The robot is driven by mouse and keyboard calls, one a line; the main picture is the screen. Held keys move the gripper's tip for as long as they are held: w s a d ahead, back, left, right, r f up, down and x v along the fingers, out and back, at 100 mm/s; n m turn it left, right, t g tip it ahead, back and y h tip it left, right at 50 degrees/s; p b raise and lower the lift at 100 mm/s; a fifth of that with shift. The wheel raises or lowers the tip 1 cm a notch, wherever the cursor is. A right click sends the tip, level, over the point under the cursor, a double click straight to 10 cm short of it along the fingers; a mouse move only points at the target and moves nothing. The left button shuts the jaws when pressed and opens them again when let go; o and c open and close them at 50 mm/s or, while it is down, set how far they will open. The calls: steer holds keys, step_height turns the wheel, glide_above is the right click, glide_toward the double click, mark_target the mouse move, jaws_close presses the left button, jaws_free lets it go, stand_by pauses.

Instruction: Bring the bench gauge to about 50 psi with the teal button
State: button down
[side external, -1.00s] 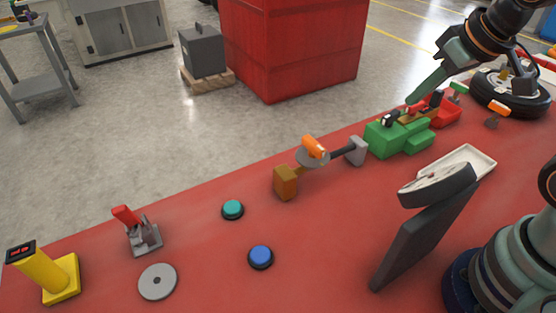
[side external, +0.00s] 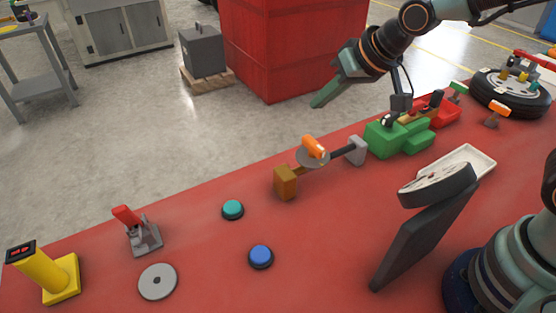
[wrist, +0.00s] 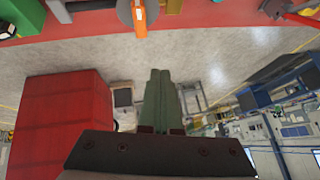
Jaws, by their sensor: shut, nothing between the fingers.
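The teal button (side external: 232,209) sits in a dark ring on the red bench, left of centre in the side view. A blue button (side external: 260,256) is nearer the camera, below and right of it. The gauge (side external: 438,184) is a round dial on a dark slanted stand at the right; its face is seen edge-on and I cannot read it. My gripper (side external: 318,103) is shut and empty, in the air past the bench's far edge, up and right of the teal button. In the wrist view its green fingers (wrist: 158,85) are together.
An orange-handled valve (side external: 314,148) on a brass and grey fitting stands between my gripper and the buttons. A red-handled clamp (side external: 138,232) and yellow post (side external: 45,272) are left.

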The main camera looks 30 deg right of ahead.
steer(key=w+a+f+y, duration=0.1)
steer(key=w+a+f, duration=0.25)
steer(key=a, duration=0.45)
steer(key=m+y, duration=0.1)
steer(key=y, duration=0.1)
glide_above(227, 205)
steer(key=s+d, duration=0.1)
steer(key=s, duration=0.1)
step_height(227, 205, down, 6)
steer(key=shift+f+t, duration=0.2)
steer(key=shift+t, duration=0.1)
steer(key=shift+d, duration=0.15)
steer(key=shift+f, duration=4.4)
steer(key=shift+f, duration=0.15)
steer(key=shift+f, duration=0.25)
steer(key=shift+f, duration=0.5)
